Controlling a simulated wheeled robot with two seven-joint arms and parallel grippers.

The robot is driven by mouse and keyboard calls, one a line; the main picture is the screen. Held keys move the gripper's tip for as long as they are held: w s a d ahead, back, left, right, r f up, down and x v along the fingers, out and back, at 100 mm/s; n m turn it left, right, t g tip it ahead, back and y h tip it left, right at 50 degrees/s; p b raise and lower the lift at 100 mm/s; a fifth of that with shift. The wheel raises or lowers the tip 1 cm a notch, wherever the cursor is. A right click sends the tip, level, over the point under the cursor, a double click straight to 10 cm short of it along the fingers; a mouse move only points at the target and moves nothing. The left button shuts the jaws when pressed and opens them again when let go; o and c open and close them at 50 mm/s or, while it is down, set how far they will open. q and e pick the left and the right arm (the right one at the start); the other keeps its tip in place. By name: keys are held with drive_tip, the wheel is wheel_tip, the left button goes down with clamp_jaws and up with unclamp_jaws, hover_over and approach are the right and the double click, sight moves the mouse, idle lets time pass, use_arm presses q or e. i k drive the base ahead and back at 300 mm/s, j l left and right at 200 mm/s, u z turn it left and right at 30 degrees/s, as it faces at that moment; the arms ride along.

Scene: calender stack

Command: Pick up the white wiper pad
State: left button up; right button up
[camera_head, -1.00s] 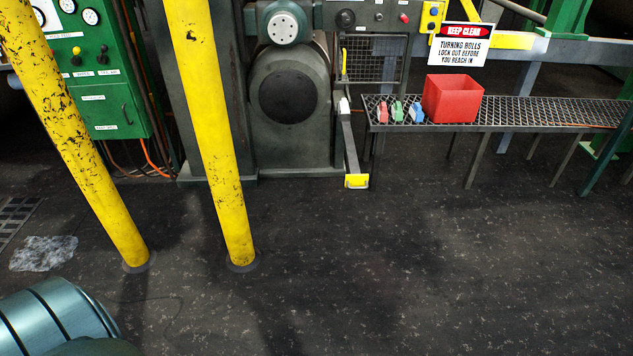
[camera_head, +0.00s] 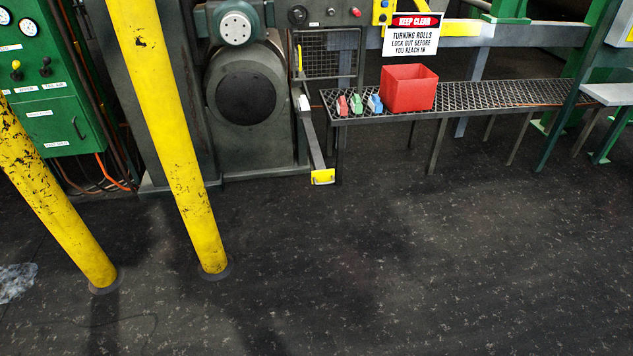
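A small white piece (camera_head: 304,103) sits at the upper end of a grey bar beside the machine, left of the grated bench. It may be the white wiper pad, but it is too small to tell. Three small items stand in a row on the bench's left end: a red one (camera_head: 342,106), a green one (camera_head: 357,104) and a blue one (camera_head: 375,103), with some white on them. Neither of my grippers is in view.
A red open box (camera_head: 409,88) stands on the grated bench (camera_head: 480,94). Two yellow posts (camera_head: 185,185) (camera_head: 58,205) rise from the floor at the left. A yellow-ended bar (camera_head: 322,177) sits low by the machine. The dark floor (camera_head: 400,265) in front is clear.

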sight(303, 102)
drive_tip(key=i+l, duration=0.1)
drive_tip(key=i, duration=0.4)
drive_tip(key=i+l+u, duration=0.1)
drive_tip(key=i, duration=0.45)
drive_tip(key=i+l+u, duration=0.1)
drive_tip(key=i, duration=0.4)
drive_tip(key=i+l, duration=0.25)
drive_tip(key=i, duration=0.25)
drive_tip(key=i+l+u, duration=0.1)
drive_tip(key=i, duration=0.4)
drive_tip(key=i+l, duration=0.35)
drive_tip(key=i, duration=0.15)
drive_tip(key=j+u, duration=0.05)
